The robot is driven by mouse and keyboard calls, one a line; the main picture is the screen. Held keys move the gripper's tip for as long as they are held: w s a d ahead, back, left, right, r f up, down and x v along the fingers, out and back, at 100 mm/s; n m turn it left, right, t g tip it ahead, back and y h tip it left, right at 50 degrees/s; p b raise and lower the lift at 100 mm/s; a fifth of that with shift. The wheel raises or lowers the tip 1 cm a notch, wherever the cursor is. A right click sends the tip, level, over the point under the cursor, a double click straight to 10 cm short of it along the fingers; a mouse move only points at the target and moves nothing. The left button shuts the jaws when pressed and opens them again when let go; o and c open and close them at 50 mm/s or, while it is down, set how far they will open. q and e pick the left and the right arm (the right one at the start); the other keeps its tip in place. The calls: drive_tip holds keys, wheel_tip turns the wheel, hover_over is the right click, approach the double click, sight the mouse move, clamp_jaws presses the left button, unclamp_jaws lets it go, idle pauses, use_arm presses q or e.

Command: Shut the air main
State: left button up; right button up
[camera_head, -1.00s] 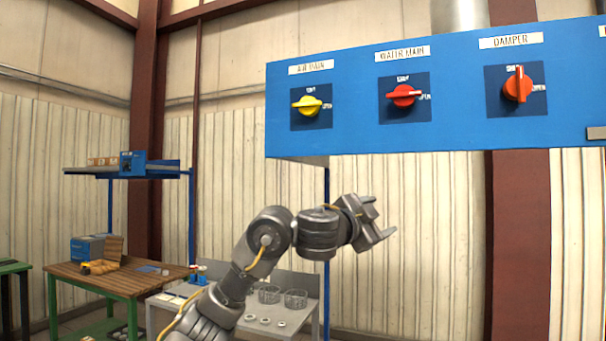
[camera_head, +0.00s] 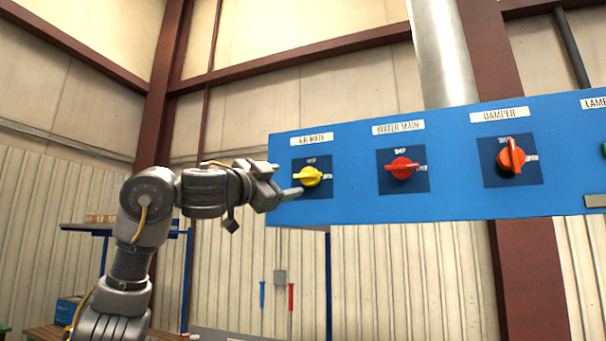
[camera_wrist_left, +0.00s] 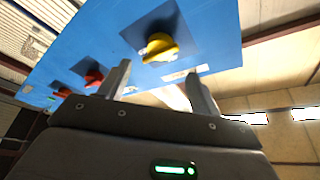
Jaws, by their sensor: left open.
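The yellow AIR MAIN knob (camera_head: 308,176) is on the left end of the blue panel (camera_head: 350,208). Its handle lies about level, toward the OPEN mark at its right; the SHUT mark is above it. My left gripper (camera_head: 288,181) is open and empty, just left of the knob in the head view. In the left wrist view the yellow knob (camera_wrist_left: 160,47) shows beyond the two fingers (camera_wrist_left: 160,85), which are apart from it. My right gripper is not in view.
The red WATER MAIN knob (camera_head: 402,168) and the orange DAMPER knob (camera_head: 511,156) are on the same panel, to the right. A shelf (camera_head: 84,228) stands behind at the left. The space in front of the panel's lower edge is clear.

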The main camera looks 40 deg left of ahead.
sight(306, 177)
use_arm(q)
drive_tip(key=p+x, duration=0.4)
drive_tip(key=x, duration=0.4)
drive_tip(key=shift+w, duration=0.2)
drive_tip(key=c, duration=1)
drive_tip(key=shift+o, duration=0.2)
